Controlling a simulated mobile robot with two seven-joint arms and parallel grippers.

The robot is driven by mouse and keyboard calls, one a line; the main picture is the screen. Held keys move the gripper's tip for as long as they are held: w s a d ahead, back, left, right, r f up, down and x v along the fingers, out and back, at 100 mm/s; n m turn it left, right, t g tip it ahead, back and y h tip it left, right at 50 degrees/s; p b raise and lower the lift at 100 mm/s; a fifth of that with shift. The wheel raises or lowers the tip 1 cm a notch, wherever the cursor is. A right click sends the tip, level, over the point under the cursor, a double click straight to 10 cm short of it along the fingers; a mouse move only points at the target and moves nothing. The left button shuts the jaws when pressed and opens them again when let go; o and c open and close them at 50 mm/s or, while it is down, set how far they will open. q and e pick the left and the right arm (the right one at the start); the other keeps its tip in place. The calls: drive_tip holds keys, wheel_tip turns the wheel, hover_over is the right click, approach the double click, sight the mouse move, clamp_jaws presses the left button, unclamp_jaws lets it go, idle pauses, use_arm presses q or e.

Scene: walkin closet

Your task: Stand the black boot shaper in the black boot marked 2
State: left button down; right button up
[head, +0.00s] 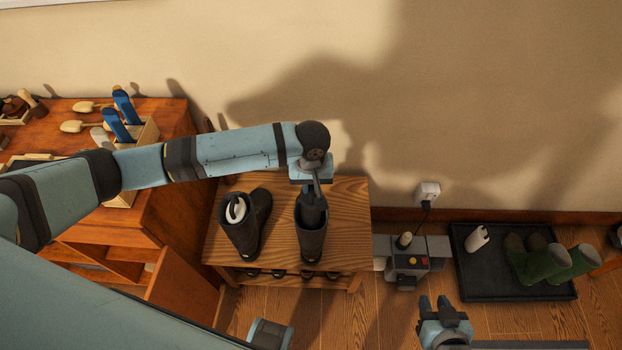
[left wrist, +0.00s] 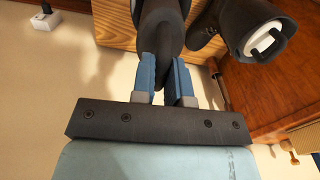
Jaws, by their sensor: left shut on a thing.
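The black boot shaper (head: 312,207) is gripped in my left gripper (head: 312,184). Its lower part is inside the opening of a black boot (head: 310,240) on the right of the wooden bench. In the left wrist view the blue fingers (left wrist: 166,80) close on the dark shaper (left wrist: 163,25); how deep it sits is hidden. A second black boot (head: 243,232) stands to the left with a white shaper (head: 236,209) in it. No number can be read on either boot. My right gripper (head: 444,304) is apart from everything, low in the head view, its fingers spread and empty.
The wooden bench (head: 350,205) has bare top around the boots. A wooden cabinet (head: 165,150) with brushes and blue shapers stands left. Right are a grey device (head: 410,262) and a black tray (head: 480,280) with green boots (head: 540,262) and a white shaper (head: 477,238).

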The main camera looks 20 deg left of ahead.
use_arm(q)
drive_tip(key=shift+f+b, duration=1.1)
drive_tip(key=shift+f, duration=3.45)
drive_tip(key=shift+c, duration=2.4)
unclamp_jaws()
